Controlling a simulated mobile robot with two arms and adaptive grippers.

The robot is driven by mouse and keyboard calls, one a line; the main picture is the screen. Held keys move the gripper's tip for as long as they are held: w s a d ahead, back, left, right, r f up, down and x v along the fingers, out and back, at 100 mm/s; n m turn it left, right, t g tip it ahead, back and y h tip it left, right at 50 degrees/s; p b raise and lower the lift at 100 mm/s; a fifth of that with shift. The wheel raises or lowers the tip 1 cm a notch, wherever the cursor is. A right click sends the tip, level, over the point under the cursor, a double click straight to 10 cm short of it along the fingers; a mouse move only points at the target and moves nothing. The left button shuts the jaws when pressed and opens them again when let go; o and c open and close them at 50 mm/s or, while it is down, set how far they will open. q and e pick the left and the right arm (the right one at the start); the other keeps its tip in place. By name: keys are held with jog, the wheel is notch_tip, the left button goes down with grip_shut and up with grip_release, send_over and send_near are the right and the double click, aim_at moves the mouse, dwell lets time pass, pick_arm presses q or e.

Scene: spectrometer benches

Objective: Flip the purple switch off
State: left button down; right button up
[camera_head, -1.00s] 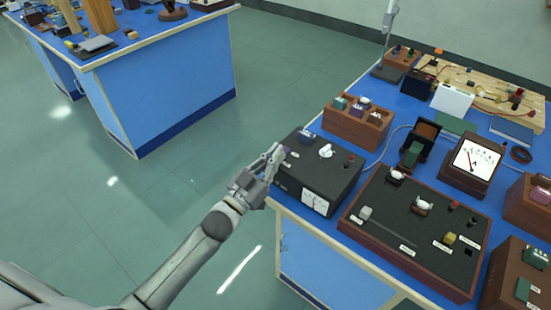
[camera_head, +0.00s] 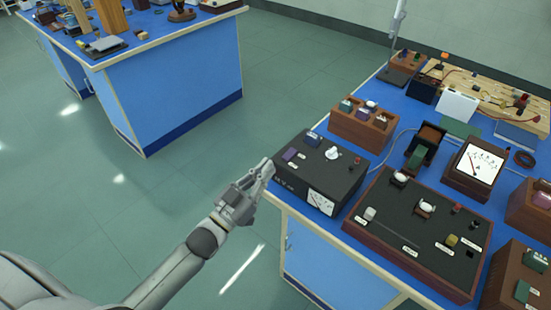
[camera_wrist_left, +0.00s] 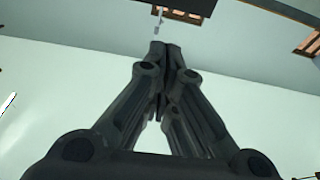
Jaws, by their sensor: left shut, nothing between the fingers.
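The purple switch (camera_head: 290,154) sits on top of a black box with a meter (camera_head: 322,172), near the box's left edge. A blue switch (camera_head: 312,138) and a white knob (camera_head: 333,153) are on the same top. My left gripper (camera_head: 267,168) is left of the box's near left corner, a little apart in the picture from the purple switch. In the left wrist view its fingers (camera_wrist_left: 165,50) are together with nothing between them. Whether the purple switch is on or off is too small to tell. My right gripper is out of view.
A brown-framed black panel (camera_head: 415,240) stands right of the black box on the blue bench. A wooden holder (camera_head: 362,132) stands behind it. A dial meter (camera_head: 472,170) is farther right. Open floor (camera_head: 150,210) lies left, with another blue bench (camera_head: 180,90) beyond.

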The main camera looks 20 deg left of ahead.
pick_arm(q)
jog(key=v, duration=0.2)
jog(key=shift+s+a+f, duration=0.1)
jog(key=shift+s+f, duration=0.15)
jog(key=shift+s, duration=0.1)
jog(key=s+a+f+n+g+y, duration=0.1)
jog(key=a+f+g+y, duration=0.1)
jog(key=f, duration=0.9)
jog(key=s+a+f+n+g+y, duration=0.1)
jog(key=f+g+y, duration=0.15)
jog(key=f, duration=0.75)
jog(key=s+a+f+g+y, duration=0.1)
jog(key=s+f+g, duration=0.2)
jog(key=s+f, duration=0.35)
jog(key=s+a+f+g+y, duration=0.1)
jog(key=s+f+g, duration=0.15)
jog(key=f, duration=0.75)
jog(key=s+f+g, duration=0.3)
jog(key=s+f, duration=0.2)
jog(key=s, duration=0.5)
jog(key=s+d+f+g, duration=0.1)
jog(key=s+f+g, duration=0.2)
jog(key=s+f, duration=0.3)
jog(key=s+d+f+g, duration=0.1)
jog(key=s+f, duration=0.4)
jog(key=s, duration=0.9)
jog(key=shift+f+g+y, duration=0.35)
jog(key=shift+f+g, duration=0.05)
jog(key=shift+g, duration=0.5)
jog(key=shift+d, duration=0.15)
